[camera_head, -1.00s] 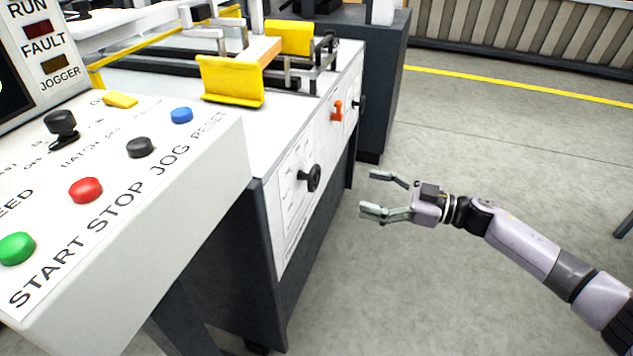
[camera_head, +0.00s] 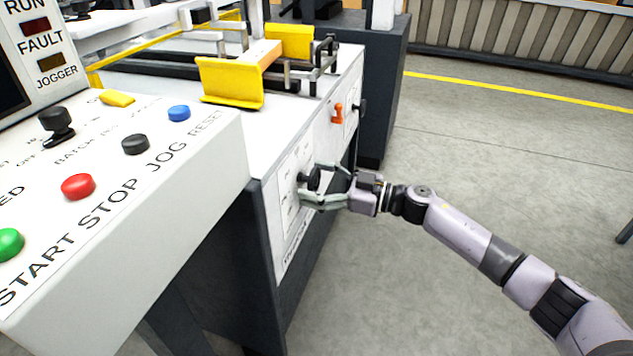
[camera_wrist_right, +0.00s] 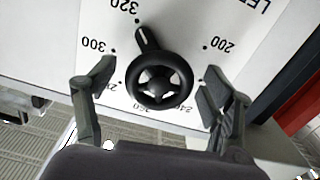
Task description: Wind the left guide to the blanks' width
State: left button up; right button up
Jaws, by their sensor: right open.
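A black handwheel (camera_head: 310,180) with a pointer sits on the white side panel of the machine. In the right wrist view the handwheel (camera_wrist_right: 160,82) lies between the two fingers of my right gripper (camera_wrist_right: 160,95), with a gap on each side. My left gripper is not in view.
The control panel (camera_head: 120,170) with several buttons fills the left foreground.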

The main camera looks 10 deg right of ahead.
jog(key=shift+c, duration=0.2)
jog(key=c, duration=1.1)
